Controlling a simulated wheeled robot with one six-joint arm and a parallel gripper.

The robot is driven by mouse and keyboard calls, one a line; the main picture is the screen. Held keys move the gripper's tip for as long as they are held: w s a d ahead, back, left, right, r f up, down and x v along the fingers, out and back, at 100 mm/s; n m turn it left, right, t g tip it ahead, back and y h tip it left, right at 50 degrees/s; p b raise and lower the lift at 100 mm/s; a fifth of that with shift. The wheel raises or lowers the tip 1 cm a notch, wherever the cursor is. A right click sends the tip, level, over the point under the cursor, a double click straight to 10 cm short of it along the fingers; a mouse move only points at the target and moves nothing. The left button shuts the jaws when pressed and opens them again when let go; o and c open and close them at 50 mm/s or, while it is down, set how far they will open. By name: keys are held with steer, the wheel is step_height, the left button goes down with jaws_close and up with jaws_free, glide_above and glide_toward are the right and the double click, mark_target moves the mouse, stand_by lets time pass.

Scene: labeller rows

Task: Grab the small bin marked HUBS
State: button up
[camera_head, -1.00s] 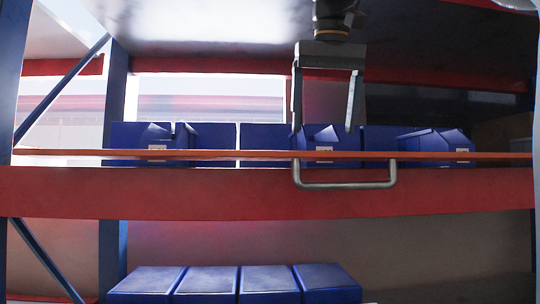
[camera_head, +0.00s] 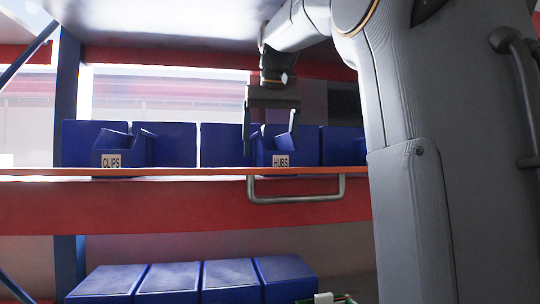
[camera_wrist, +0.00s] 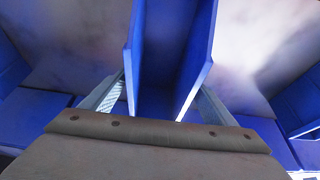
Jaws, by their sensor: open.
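The small blue bin marked HUBS (camera_head: 266,152) stands on the red-edged shelf, with its label facing front. My gripper (camera_head: 271,143) points down over it in the head view, with one finger at each side of the bin. In the wrist view the open bin (camera_wrist: 165,70) runs between the two fingers of my gripper (camera_wrist: 158,100), its walls inside the fingers. The jaws are open, and I cannot tell whether either finger touches the bin. The lower parts of the fingers are partly hidden by the bin.
A similar small bin marked CLIPS (camera_head: 122,146) stands to the left. Larger blue boxes (camera_head: 224,145) stand behind. The red shelf beam (camera_head: 150,205) carries a metal handle (camera_head: 298,199) below HUBS. Several blue boxes (camera_head: 188,280) fill the lower shelf. The upper shelf (camera_head: 170,22) is close above.

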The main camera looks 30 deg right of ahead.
steer(key=shift+x, duration=0.9)
steer(key=shift+r, duration=0.1)
steer(key=c, duration=1.3)
